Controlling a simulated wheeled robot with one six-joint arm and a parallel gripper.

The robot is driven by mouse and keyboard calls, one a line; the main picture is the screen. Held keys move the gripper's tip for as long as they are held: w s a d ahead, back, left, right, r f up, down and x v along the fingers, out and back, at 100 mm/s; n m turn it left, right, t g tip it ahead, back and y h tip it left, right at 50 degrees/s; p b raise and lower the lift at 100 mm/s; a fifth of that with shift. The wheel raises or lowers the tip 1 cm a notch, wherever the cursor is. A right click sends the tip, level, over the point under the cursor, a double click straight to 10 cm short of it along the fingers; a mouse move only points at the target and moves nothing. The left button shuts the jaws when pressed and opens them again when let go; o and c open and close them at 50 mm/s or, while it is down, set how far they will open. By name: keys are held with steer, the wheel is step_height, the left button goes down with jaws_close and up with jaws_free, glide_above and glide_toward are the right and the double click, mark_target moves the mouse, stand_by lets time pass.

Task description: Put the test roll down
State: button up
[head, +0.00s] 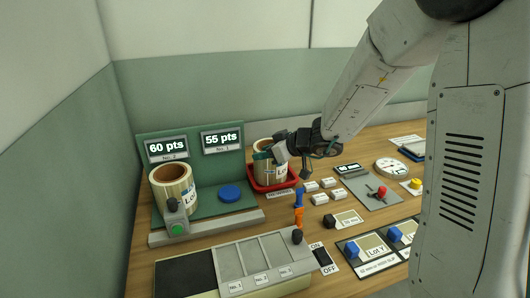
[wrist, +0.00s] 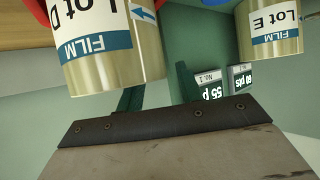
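A cream roll with a Lot D film label (wrist: 95,45) stands upright at the red tray (head: 251,178); it shows in the head view (head: 268,172), partly covered by my gripper. My gripper (head: 266,154) is at the roll's upper part. In the wrist view, which is upside down, its two dark green fingers (wrist: 158,90) stand apart; the roll hides one tip and the other shows past the roll's edge. Whether they press on the roll wall or are clear of it is not visible. Whether the roll rests fully on the tray is also unclear.
The Lot E roll (head: 175,188) stands on the green stand at the left, below the 60 pts display (head: 166,149). A blue disc (head: 229,193) lies beside it. White blocks (head: 320,195), a lever panel (head: 372,190) and a grey compartment panel (head: 262,262) crowd the bench.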

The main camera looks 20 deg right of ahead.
steer(key=shift+r, duration=0.15)
steer(key=v, duration=1.2)
steer(key=s+a+r+g, duration=0.1)
steer(key=s+a+g, duration=0.25)
steer(key=s, duration=0.35)
steer(key=s+a+r+g, duration=0.2)
steer(key=s+a, duration=0.3)
steer(key=s, duration=0.1)
steer(key=s+d+m+g+h, duration=0.1)
steer(key=s+d+m+h, duration=0.2)
steer(key=s, duration=0.5)
steer(key=s+d+m+g+h, duration=0.2)
steer(key=s+d+m+h, duration=0.1)
steer(key=s, duration=0.5)
steer(key=shift+s+d+f+m+h, duration=0.25)
steer(key=shift+m+h, duration=0.35)
steer(key=shift+m, duration=0.2)
